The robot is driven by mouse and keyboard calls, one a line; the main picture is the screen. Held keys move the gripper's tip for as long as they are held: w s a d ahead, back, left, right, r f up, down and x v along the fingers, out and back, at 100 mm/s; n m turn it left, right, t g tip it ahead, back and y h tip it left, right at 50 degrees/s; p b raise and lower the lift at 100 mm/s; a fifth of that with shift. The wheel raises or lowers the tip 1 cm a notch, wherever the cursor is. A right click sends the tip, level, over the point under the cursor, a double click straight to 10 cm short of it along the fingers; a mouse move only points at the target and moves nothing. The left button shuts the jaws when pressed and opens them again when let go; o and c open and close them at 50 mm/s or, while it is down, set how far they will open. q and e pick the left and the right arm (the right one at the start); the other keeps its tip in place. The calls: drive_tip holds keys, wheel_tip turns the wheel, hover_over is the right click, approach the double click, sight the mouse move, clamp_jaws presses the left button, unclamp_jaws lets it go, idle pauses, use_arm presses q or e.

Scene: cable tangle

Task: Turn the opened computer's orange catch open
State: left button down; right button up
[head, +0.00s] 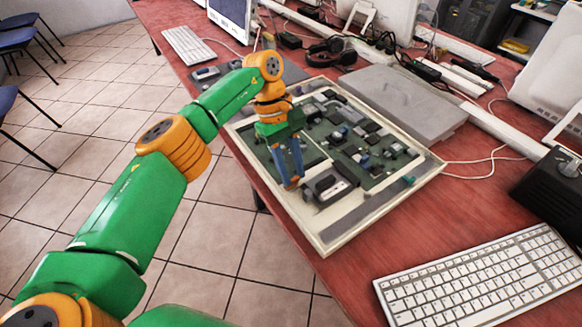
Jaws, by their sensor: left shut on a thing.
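The opened computer (336,235) is a flat cream case lying on the red table, with green circuit boards and parts showing inside. My left gripper (292,183) points down into the case, near its front left side. Its blue-grey fingers are shut on the orange catch (291,185), of which only a small orange bit shows at the fingertips. The fingers hide the rest, so I cannot tell how far the catch is turned. My right gripper is not in view.
A grey cover panel (405,103) lies behind the case. Black headphones (331,52) and cables lie further back. A white keyboard (485,280) is at the front right, beside a black box (552,190). Bare red table (350,285) shows in front of the case.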

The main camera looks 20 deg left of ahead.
use_arm(q)
drive_tip(key=shift+m, duration=0.4)
drive_tip(key=c, duration=0.6)
unclamp_jaws()
